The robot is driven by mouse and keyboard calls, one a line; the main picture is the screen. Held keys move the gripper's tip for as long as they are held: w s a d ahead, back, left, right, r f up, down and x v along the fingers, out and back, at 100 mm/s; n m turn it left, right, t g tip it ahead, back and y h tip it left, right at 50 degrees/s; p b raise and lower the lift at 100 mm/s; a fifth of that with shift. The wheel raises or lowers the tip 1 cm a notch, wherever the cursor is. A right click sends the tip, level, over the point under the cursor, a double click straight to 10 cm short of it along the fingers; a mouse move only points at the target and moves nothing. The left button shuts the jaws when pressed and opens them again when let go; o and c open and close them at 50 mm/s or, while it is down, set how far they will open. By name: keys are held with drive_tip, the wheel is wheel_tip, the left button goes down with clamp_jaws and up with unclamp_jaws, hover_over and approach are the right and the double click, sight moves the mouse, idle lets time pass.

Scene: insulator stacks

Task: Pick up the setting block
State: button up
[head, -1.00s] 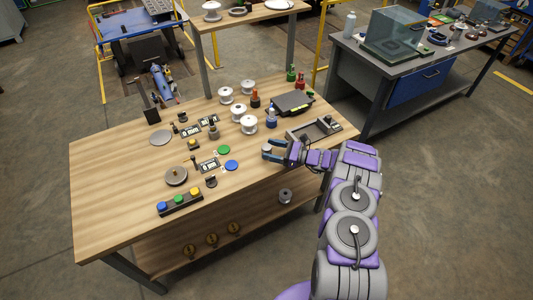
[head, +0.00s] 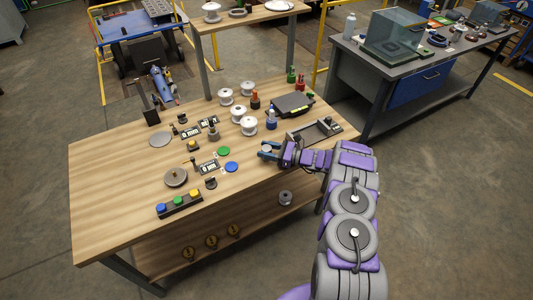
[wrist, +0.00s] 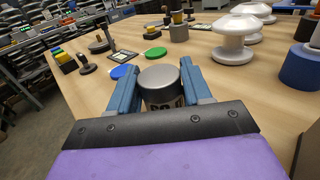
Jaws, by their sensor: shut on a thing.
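The setting block, as I take it, is a short cylinder (wrist: 160,85) with a grey metal top and a dark side with pale marks. It stands between the two blue fingers of my gripper (wrist: 157,66) in the wrist view. The fingers are shut on it, one on each side. In the head view my gripper (head: 268,151) is at the right front part of the wooden table. The cylinder's lower part is hidden, and I cannot tell whether it touches the tabletop.
White insulator spools (head: 249,125) stand behind my gripper. A blue disc (head: 231,167) and a green disc (head: 224,151) lie to its left. A grey tray (head: 318,131) lies to the right. The table's left end is bare.

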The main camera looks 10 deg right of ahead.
clamp_jaws()
idle(0.3)
